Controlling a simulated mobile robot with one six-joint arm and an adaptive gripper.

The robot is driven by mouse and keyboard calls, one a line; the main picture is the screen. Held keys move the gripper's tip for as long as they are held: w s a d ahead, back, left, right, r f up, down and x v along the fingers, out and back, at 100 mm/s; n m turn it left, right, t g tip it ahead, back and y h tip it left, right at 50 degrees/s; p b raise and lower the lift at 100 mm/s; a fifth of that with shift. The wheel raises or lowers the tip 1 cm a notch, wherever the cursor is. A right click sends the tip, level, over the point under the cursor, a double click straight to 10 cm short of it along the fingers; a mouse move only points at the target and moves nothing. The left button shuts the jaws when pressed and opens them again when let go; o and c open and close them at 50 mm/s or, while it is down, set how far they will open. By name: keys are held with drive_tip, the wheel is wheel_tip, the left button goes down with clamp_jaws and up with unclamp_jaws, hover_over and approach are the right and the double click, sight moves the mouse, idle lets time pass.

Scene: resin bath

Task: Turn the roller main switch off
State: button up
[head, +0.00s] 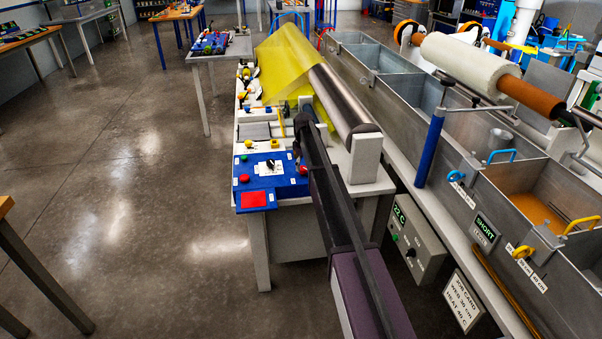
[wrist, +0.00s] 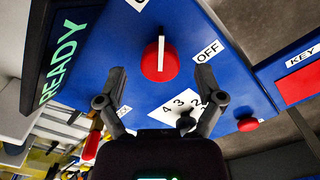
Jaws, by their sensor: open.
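The main switch (wrist: 160,62) is a round red knob with a white pointer bar on a blue panel (wrist: 105,55). In the wrist view its pointer stands straight up the picture, between a cut-off label starting with O at the top and the OFF label (wrist: 209,51) at right. My gripper (wrist: 160,74) is open and empty, its fingertips to the lower left and lower right of the knob. I cannot tell whether they touch the panel. In the head view the red knob (head: 304,170) is at the panel's right side, beside my dark gripper (head: 298,150).
A numbered dial (wrist: 184,118) and a red button (wrist: 248,124) are close below the knob. A READY display (wrist: 62,55) is at left, a KEY label (wrist: 301,58) at right. In the head view, a roller (head: 345,98) with yellow sheet lies behind; open floor (head: 150,200) is left.

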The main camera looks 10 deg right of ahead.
drive_tip(key=shift+f+b, duration=0.45)
drive_tip(key=shift+f, duration=0.3)
